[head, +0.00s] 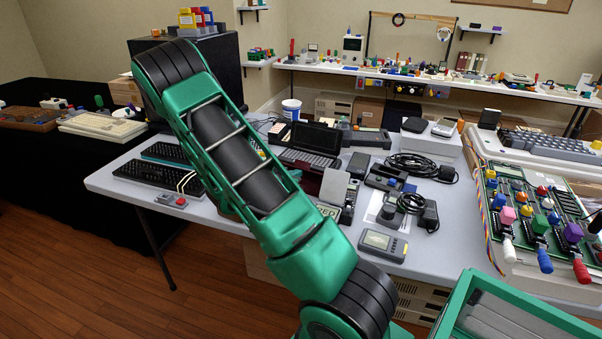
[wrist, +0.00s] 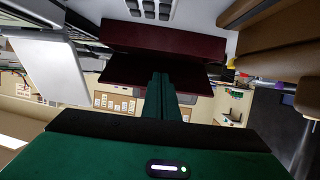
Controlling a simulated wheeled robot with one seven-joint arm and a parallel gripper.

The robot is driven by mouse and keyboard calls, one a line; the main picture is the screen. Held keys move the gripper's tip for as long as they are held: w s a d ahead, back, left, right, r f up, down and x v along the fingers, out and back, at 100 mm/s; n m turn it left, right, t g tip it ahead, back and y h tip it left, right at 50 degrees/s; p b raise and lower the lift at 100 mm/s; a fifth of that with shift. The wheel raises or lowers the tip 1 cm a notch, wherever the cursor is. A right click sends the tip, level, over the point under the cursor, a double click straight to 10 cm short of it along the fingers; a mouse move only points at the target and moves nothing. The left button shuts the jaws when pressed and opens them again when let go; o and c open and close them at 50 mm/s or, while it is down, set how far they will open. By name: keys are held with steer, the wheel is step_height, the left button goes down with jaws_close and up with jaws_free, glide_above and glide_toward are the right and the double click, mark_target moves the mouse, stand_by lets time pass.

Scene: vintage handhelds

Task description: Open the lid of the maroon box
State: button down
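The maroon box (wrist: 165,38) shows in the wrist view, which looks upside down. Its maroon lid (wrist: 125,72) stands apart from the body, with a dark gap between them, so the lid looks partly raised. My gripper (wrist: 161,76) has its green fingers side by side, pressed together, with their tips at the gap and over the lid's edge. I cannot tell whether they touch the lid. In the head view my green arm hides the gripper and most of the box; a small dark red patch (head: 311,183) shows beside the arm.
The grey table (head: 330,240) is crowded. Black keyboards (head: 155,180) lie left of my arm, with a small grey-red device (head: 171,200) in front. A laptop-like handheld (head: 313,140), cables (head: 412,165) and a grey handheld (head: 383,245) lie right. A bare strip runs along the front left edge.

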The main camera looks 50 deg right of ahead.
mark_target(302, 162)
steer(key=shift+d+r, duration=0.1)
steer(key=shift+r, duration=0.1)
steer(key=shift+w+d+r, duration=0.15)
steer(key=shift+d+r, duration=0.25)
steer(key=shift+r, duration=0.05)
stand_by(0.3)
steer(key=shift+w+d+r, duration=0.1)
steer(key=shift+d+r, duration=0.35)
steer(key=shift+d, duration=0.05)
steer(key=shift+w+d+r, duration=0.1)
steer(key=shift+d+r, duration=0.3)
steer(key=shift+d, duration=0.25)
